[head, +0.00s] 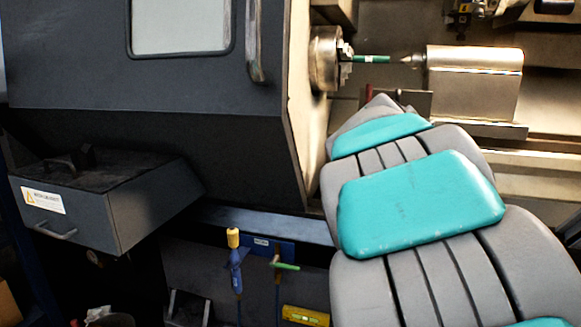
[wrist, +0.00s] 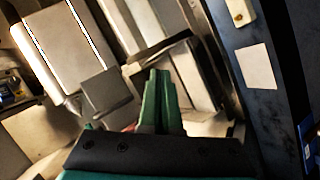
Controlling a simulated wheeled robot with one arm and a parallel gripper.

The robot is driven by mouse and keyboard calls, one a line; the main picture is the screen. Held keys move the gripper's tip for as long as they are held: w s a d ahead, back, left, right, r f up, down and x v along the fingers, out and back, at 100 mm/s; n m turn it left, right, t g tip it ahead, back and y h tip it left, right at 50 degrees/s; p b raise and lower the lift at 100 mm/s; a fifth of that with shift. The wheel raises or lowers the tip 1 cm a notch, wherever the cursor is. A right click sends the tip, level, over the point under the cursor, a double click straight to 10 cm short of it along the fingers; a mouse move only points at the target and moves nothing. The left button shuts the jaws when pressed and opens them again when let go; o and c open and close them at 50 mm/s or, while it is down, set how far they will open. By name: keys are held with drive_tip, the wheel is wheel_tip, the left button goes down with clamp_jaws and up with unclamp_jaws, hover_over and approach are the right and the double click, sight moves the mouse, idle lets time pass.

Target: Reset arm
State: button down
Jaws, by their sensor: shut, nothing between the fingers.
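My gripper (wrist: 158,75) shows in the wrist view as two green fingers, side by side and shut, with nothing between them. In the head view my arm, grey with teal panels, reaches from the lower right into the open lathe. My fingers are hidden there behind the arm links. A green rod with a pale band (head: 371,59) sits between the lathe chuck (head: 325,60) and the pointed tailstock (head: 473,83), above the far end of my arm.
The lathe's dark door (head: 150,90) stands left of the opening. A grey drawer box (head: 110,200) juts out at lower left. Below hang a yellow-and-blue tool (head: 235,262) and a green-handled tool (head: 287,266), with a yellow level (head: 305,316) lower down.

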drive_tip(key=s+a+f+m+g+y, duration=0.2)
drive_tip(key=s+f+m+g+y, duration=0.15)
drive_tip(key=s+f, duration=0.85)
drive_tip(key=s+a+f+m+g+y, duration=0.2)
drive_tip(key=s+f+g, duration=0.2)
drive_tip(key=s+f, duration=0.85)
drive_tip(key=s+a+f+g+y+p, duration=0.1)
drive_tip(key=s+a, duration=0.3)
drive_tip(key=s, duration=0.5)
drive_tip(key=s+a+f+g+y+p, duration=0.1)
drive_tip(key=s+a+g, duration=0.2)
drive_tip(key=s, duration=0.6)
drive_tip(key=shift+s+a+f, duration=0.2)
drive_tip(key=shift+a+f, duration=0.2)
